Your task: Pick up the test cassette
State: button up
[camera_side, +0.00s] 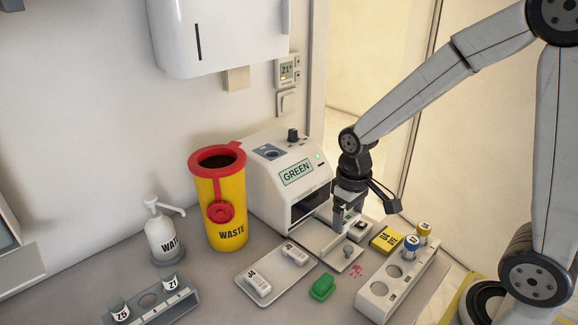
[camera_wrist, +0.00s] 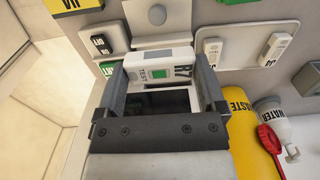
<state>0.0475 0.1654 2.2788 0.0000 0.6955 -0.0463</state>
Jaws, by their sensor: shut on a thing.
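My gripper (camera_side: 348,214) is in front of the white machine, with its fingers pointing down. In the wrist view my gripper (camera_wrist: 163,78) is shut on the test cassette (camera_wrist: 158,56), a white block lettered TEST with a green mark, one finger at each end. In the side view the fingers mostly hide the cassette. The machine (camera_side: 268,168) has a GREEN display and an open dark slot. Its pulled-out tray (camera_side: 310,237) with a round knob (camera_side: 347,250) lies close below my gripper. I cannot tell whether the cassette touches the tray.
A flat tray (camera_side: 285,288) holds two white cassettes. A green block (camera_side: 323,287), yellow block (camera_side: 387,240) and vial rack (camera_side: 378,289) stand near the front. The yellow WASTE bin (camera_side: 228,210) and WATER bottle (camera_side: 160,232) are left. Pink spots (camera_side: 356,269) mark the table.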

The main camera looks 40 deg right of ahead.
jog(key=s+r, duration=0.3)
jog(key=s, duration=0.5)
jog(key=shift+s+a+r, duration=0.15)
jog(key=shift+s+r, duration=0.1)
jog(key=shift+r, duration=0.1)
dwell(0.5)
jog(key=w+a+r, duration=0.4)
jog(key=w+r, duration=0.2)
jog(key=w, duration=0.4)
jog(key=w+a+r, duration=0.4)
jog(key=w+r, duration=0.3)
jog(key=w, duration=0.4)
jog(key=w+a+r, duration=0.5)
jog(key=w+r, duration=0.2)
jog(key=w, duration=0.4)
jog(key=shift+w+r, duration=0.1)
jog(key=shift+f, duration=0.25)
jog(key=shift+f, duration=2.75)
